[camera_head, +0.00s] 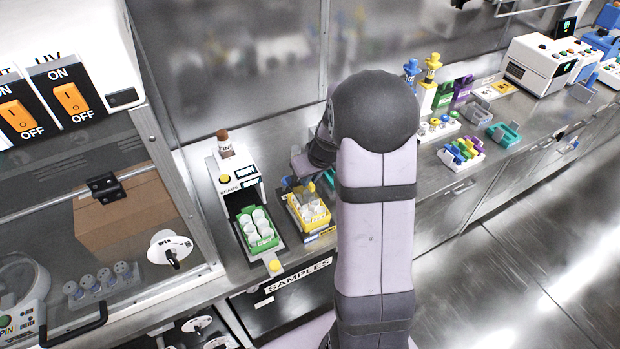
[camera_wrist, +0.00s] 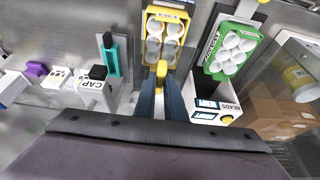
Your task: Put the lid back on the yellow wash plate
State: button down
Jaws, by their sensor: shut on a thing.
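The yellow wash plate (camera_head: 326,222) stands on the bench right of the white bead unit, its light wells showing from above. It also shows in the wrist view (camera_wrist: 147,36), just beyond my fingertips. My gripper (camera_wrist: 161,80) is shut on a small yellow knob (camera_wrist: 161,68) at the near edge of the plate. The knob looks like the lid's handle, but I cannot make out a lid body or whether it touches the plate. In the head view my arm hides most of the gripper.
A green plate (camera_head: 261,245) with white wells sits in the white bead unit (camera_head: 228,166) close on the left; it also shows in the wrist view (camera_wrist: 214,70). A teal-and-black item (camera_wrist: 111,58) stands on the other side. A glass-fronted cabinet is at far left.

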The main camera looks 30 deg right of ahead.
aim_at(313, 192)
jog(key=shift+f+b, duration=2.5)
jog(key=shift+f, duration=0.15)
jog(key=shift+b, duration=0.55)
jog(key=shift+f+b, duration=1.7)
jog(key=shift+b, duration=0.15)
jog(key=c, duration=1.7)
grip_release()
jog(key=shift+c, duration=0.2)
jog(key=shift+r, duration=0.2)
jog(key=shift+b+v, duration=0.45)
jog(key=shift+v, duration=3.1)
